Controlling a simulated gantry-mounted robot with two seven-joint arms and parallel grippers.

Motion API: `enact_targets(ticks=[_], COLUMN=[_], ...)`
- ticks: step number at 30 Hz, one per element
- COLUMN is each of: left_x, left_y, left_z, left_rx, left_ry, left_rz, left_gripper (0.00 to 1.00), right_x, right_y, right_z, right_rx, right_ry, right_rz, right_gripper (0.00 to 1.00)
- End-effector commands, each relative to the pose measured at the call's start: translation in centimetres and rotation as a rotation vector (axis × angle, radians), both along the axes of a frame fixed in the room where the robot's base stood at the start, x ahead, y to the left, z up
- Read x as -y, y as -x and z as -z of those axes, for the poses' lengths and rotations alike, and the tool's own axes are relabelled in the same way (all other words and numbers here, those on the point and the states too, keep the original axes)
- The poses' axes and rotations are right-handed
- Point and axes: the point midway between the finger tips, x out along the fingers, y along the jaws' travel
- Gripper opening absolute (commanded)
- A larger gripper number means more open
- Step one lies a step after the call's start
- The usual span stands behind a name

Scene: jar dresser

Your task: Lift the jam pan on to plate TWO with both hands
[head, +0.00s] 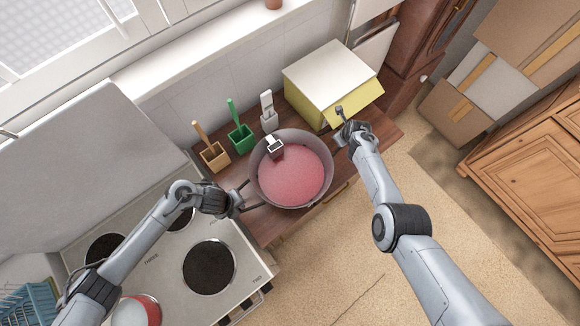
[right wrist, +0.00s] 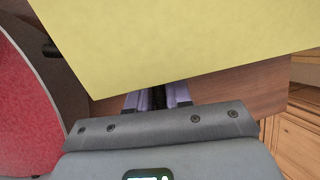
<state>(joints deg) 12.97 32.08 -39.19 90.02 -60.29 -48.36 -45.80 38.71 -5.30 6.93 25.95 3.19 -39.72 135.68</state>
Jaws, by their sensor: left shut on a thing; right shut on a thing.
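The jam pan (head: 307,192) is a wide grey pan of red jam, over the wooden counter beside the hob; I cannot tell whether it touches the counter. A small white-and-dark piece sits at its far rim. My left gripper (head: 240,202) is shut on the pan's left handle. My right gripper (head: 348,132) is at the pan's right side, shut on its right handle; a yellow flap hides the fingertips in the right wrist view (right wrist: 157,98). The pan's rim shows there at the left.
The box with the yellow flap (head: 355,98) stands close behind my right gripper. Brown (head: 213,156), green (head: 240,138) and white (head: 268,118) holders line the wall behind the pan. A red-and-white pot (head: 140,311) stands at the hob's front. The near-right plate is clear.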

Motion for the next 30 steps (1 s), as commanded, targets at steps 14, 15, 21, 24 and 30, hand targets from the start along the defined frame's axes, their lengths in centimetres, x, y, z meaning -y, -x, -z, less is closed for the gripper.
enact_targets(ticks=[14,15,21,24,30], left_x=[-0.04,-0.04,0.01,0.0,0.0], left_y=[-0.01,-0.01,-0.13,-0.12,-0.12], left_z=[-0.02,-0.02,-0.17,-0.24,-0.82], left_rx=[0.0,0.0,0.003,0.003,0.003], left_ry=[-0.001,-0.001,0.0,0.0,0.0], left_rz=[0.0,0.0,0.0,0.0,0.0], left_gripper=[0.0,0.0,0.0,0.0,0.0], right_x=[0.04,0.04,0.05,0.05,0.05], right_y=[-0.02,-0.02,-0.22,-0.22,-0.22], right_z=[-0.03,-0.03,-0.29,-0.35,-0.94], right_rx=[0.001,0.001,0.006,0.006,0.006], right_ry=[0.001,0.001,0.001,0.001,0.001], right_rz=[0.0,0.0,0.001,0.001,0.001], right_gripper=[0.0,0.0,0.0,0.0,0.0])
